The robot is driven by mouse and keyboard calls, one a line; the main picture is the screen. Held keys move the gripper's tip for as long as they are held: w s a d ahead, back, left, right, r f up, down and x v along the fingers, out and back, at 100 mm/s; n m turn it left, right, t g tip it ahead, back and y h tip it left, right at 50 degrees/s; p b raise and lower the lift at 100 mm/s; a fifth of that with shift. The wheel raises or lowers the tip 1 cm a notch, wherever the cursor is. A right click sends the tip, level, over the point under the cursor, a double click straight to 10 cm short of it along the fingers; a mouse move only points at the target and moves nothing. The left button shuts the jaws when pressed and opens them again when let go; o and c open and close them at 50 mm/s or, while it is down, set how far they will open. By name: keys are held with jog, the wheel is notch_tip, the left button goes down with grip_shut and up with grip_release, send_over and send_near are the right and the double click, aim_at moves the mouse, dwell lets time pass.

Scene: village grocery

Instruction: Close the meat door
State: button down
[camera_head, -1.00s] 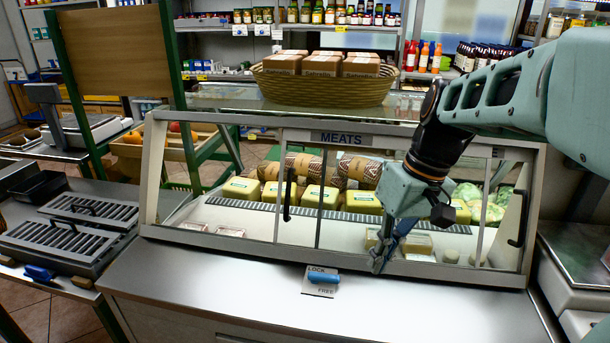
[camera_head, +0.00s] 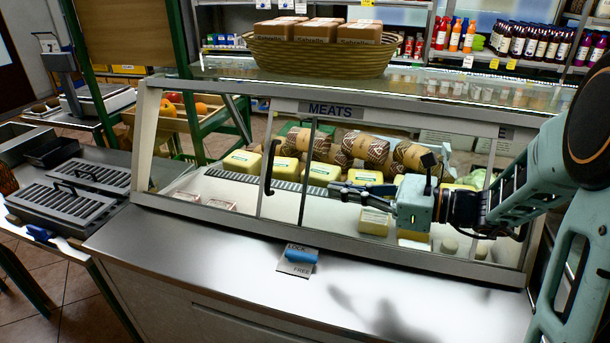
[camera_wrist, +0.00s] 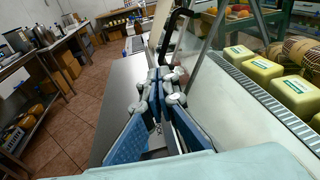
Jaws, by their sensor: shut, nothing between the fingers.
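The meat case, marked MEATS (camera_head: 331,110), has a glazed front with upright door frames. A black bar handle (camera_head: 268,168) stands on the upright at the left edge of a sliding door; it also shows in the wrist view (camera_wrist: 174,32), just beyond my fingertips. Left of this upright, the front looks uncovered, though clear glass is hard to tell. My gripper (camera_head: 338,187) is shut and empty, lying level and pointing left in front of the case, to the right of the handle and apart from it. Its blue-padded fingers meet in the wrist view (camera_wrist: 160,76).
A blue lever (camera_head: 301,256) sits on a LOCK/FREE plate (camera_head: 296,268) on the counter below the case. Yellow blocks (camera_head: 321,172) and wrapped meats (camera_head: 366,148) lie inside. A basket of boxes (camera_head: 318,57) stands on top. The counter front (camera_head: 200,255) is clear.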

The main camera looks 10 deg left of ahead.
jog(key=shift+m, duration=0.5)
jog(key=x, duration=0.9)
jog(key=w+b+x, duration=0.1)
jog(key=x, duration=0.3)
jog(key=shift+w+a+r, duration=0.2)
jog(key=shift+a+r, duration=0.05)
